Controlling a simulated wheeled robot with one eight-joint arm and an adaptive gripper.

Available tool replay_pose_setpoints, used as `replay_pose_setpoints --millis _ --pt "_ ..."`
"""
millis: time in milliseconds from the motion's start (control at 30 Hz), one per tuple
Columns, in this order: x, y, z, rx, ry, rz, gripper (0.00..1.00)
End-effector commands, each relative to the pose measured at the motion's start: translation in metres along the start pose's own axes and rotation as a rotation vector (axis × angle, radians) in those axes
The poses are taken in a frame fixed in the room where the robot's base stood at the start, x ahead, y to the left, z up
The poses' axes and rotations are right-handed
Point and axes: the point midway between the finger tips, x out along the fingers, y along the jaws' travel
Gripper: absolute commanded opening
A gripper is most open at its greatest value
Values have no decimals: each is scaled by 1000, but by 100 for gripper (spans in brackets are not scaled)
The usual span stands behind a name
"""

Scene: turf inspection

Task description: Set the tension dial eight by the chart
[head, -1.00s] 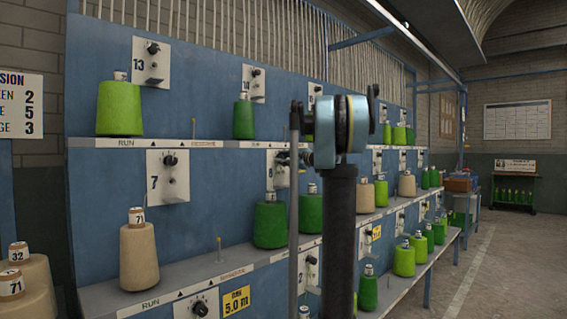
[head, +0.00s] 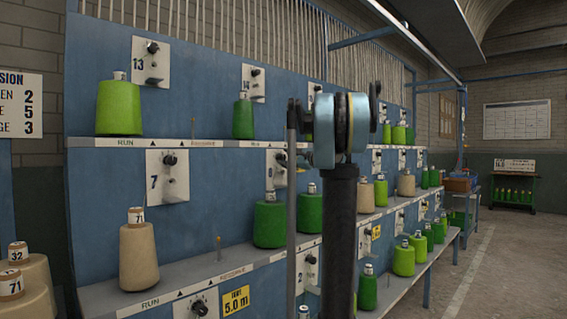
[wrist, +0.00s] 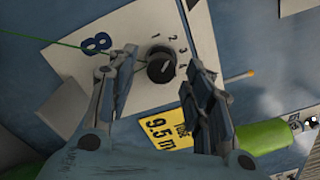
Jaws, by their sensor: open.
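Dial eight is a black round knob (wrist: 161,65) on a white plate (wrist: 118,48) with a blue 8, in the wrist view. Small numbers run around its upper right; I cannot read its setting surely. My gripper (wrist: 160,68) is open, one finger on each side of the knob, with no clear contact visible. A green thread (wrist: 50,42) runs to the plate's left side.
A yellow label (wrist: 161,128) reading 9.5 m and a green cone (wrist: 262,137) lie close to my right finger in the wrist view. The blue frame (head: 110,215) carries shelves with several cones and other dials. Open floor (head: 500,260) lies at the right.

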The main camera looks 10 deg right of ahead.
Motion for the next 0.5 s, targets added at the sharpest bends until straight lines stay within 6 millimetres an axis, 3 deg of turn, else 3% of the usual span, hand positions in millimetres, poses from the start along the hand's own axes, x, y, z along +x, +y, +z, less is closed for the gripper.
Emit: replay_pose_setpoints --millis 300,500 --pt "-62 0 -1 0 3 -1 46" --pt "-85 0 -1 0 2 0 46"
